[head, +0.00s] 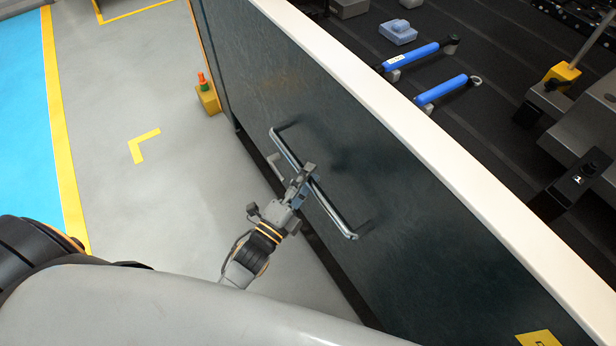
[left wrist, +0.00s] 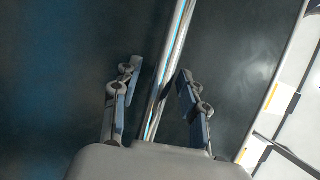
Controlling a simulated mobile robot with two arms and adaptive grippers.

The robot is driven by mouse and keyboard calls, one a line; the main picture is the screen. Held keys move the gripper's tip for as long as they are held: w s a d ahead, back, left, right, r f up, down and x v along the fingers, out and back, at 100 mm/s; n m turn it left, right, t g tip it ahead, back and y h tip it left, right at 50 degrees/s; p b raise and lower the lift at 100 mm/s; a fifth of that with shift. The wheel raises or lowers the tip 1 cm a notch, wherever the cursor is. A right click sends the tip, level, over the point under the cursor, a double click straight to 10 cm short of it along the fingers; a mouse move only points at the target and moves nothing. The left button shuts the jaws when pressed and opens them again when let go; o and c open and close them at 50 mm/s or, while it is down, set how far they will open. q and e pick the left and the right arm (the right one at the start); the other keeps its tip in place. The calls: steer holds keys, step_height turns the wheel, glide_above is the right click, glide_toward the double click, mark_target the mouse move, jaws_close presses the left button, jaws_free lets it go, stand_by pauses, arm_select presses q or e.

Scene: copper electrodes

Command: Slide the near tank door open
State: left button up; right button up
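The near tank door (head: 300,120) is a dark panel below a white top edge, with a long metal bar handle (head: 340,222) mounted on it. My left gripper (head: 304,180) is at about the middle of the handle. In the left wrist view the handle (left wrist: 170,70) runs between the two fingers of the left gripper (left wrist: 158,85), with a gap on each side, so the gripper is open around the bar. The dark door surface (left wrist: 60,80) lies behind it. My right gripper is not in view.
A yellow box with a red-topped post (head: 207,97) stands on the floor by the door's far end. Blue-handled tools (head: 415,58) and a blue-grey block (head: 398,32) lie on the dark top beyond the white edge (head: 400,120). The grey floor (head: 150,200) left of the door is clear.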

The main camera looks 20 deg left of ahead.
arm_select(q)
steer(key=shift+s, duration=0.1)
steer(key=v, duration=1.2)
